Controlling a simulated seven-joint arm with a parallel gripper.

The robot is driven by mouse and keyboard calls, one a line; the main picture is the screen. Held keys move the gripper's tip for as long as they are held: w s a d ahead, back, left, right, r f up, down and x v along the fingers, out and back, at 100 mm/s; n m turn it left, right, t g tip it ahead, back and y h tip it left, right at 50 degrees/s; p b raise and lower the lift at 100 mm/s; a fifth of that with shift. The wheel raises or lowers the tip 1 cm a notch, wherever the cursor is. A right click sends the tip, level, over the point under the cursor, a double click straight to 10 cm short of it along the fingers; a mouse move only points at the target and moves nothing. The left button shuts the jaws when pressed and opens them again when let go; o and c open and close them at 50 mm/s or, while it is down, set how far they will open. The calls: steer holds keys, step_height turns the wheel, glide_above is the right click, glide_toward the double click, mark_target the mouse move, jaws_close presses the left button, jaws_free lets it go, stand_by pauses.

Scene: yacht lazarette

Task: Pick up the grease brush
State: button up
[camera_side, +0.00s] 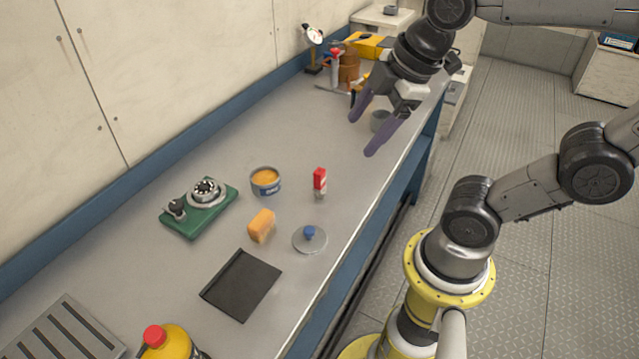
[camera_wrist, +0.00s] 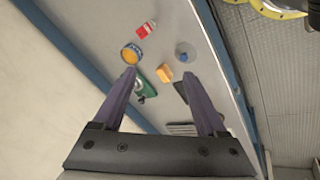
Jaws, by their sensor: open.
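An orange block (camera_side: 261,225), a disc with a blue knob (camera_side: 309,239), a black folder-like sheet (camera_side: 241,285) and a green-based device (camera_side: 199,209) lie nearer. A dial gauge (camera_side: 313,36) and brown pot (camera_side: 348,68) stand farther back.

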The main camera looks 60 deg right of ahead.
steer(key=w+d+f+n+g, duration=0.2)
steer(key=w+n, duration=0.4)
steer(key=w, duration=0.1)
steer(key=n+g, duration=0.2)
steer(key=g, duration=0.1)
glide_above(320, 184)
steer(key=d, duration=0.1)
step_height(320, 184, down, 5)
steer(key=shift+w+d+f, duration=0.15)
steer(key=shift+w+f, duration=0.05)
steer(key=shift+f, duration=0.4)
step_height(320, 184, down, 9)
steer(key=shift+r, duration=0.2)
steer(key=shift+w+f, duration=0.15)
steer(key=shift+f, duration=1.1)
steer(key=shift+w+f, duration=0.1)
steer(key=shift+f, duration=1.15)
jaws_close()
